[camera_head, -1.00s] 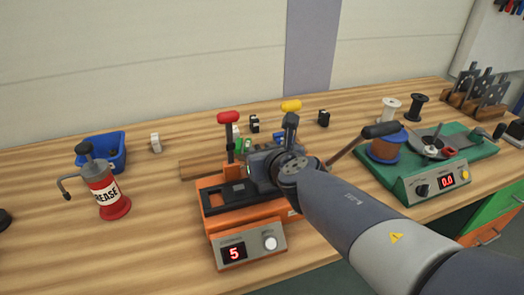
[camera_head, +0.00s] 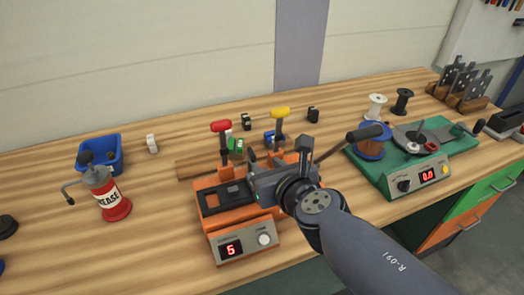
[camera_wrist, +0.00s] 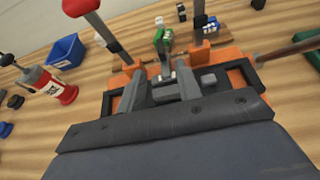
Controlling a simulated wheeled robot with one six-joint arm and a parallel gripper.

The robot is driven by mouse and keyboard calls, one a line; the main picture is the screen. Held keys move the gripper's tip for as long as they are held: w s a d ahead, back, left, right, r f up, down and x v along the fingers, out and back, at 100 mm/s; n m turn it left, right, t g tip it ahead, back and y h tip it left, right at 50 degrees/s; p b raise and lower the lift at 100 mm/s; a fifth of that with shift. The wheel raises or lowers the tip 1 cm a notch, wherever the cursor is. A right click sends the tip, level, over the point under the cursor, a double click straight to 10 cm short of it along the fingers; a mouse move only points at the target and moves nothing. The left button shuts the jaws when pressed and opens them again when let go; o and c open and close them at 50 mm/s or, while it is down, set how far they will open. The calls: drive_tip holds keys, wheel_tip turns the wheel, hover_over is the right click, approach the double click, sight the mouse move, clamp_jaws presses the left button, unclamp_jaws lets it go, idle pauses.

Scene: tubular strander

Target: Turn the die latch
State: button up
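An orange machine (camera_head: 211,219) stands on the bench with a dark slotted top, a red-handled lever (camera_head: 222,126) and a yellow-handled lever (camera_head: 280,113). I cannot single out the die latch with certainty. My gripper (camera_wrist: 162,72) is over the right part of the machine's top. In the wrist view its two grey fingers are apart with a gap between them, and no held object is clear. The red lever (camera_wrist: 107,32) rises left of the fingers there. In the head view my gripper body hides the fingertips and part of the machine top.
A grease can (camera_head: 108,197) and blue bin (camera_head: 101,150) stand at left. Green (camera_head: 236,147) and blue blocks sit behind.

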sight(252, 152)
drive_tip(key=shift+s+d+r, duration=0.15)
drive_tip(key=shift+s+r, duration=0.05)
drive_tip(key=shift+s, duration=0.4)
drive_tip(key=shift+w+f, duration=0.1)
drive_tip(key=b+x, duration=0.6)
drive_tip(key=x, duration=0.3)
drive_tip(key=shift+w+f, duration=0.15)
drive_tip(key=shift+w+a+f+b, duration=0.1)
drive_tip(key=shift+w+a+b, duration=0.1)
drive_tip(key=shift+w+b, duration=0.35)
drive_tip(key=shift+p, duration=0.3)
